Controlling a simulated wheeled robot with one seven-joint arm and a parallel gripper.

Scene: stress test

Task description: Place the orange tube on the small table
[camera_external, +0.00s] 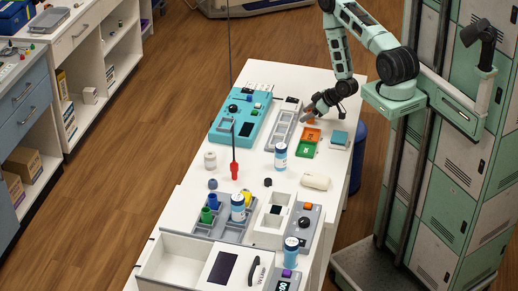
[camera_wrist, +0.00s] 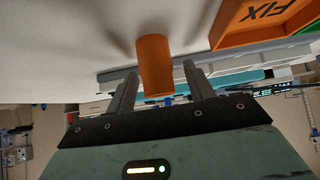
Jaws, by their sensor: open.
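The orange tube (camera_wrist: 154,62) stands out from the white surface in the wrist view, between the fingers of my gripper (camera_wrist: 159,74). The fingers are open, with a gap visible on each side of the tube. In the external view, my gripper (camera_external: 313,108) is low over the far right part of the long white table (camera_external: 305,78). A small orange patch by the fingers there looks like the tube, mostly hidden. I cannot make out a separate small table in either view.
An orange tray (camera_external: 312,134) and a green tray (camera_external: 305,150) lie close to my gripper; the orange tray also shows in the wrist view (camera_wrist: 262,42). A grey divided tray (camera_external: 285,125), a teal device (camera_external: 224,128) and a blue-white bottle (camera_external: 280,156) stand nearby.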

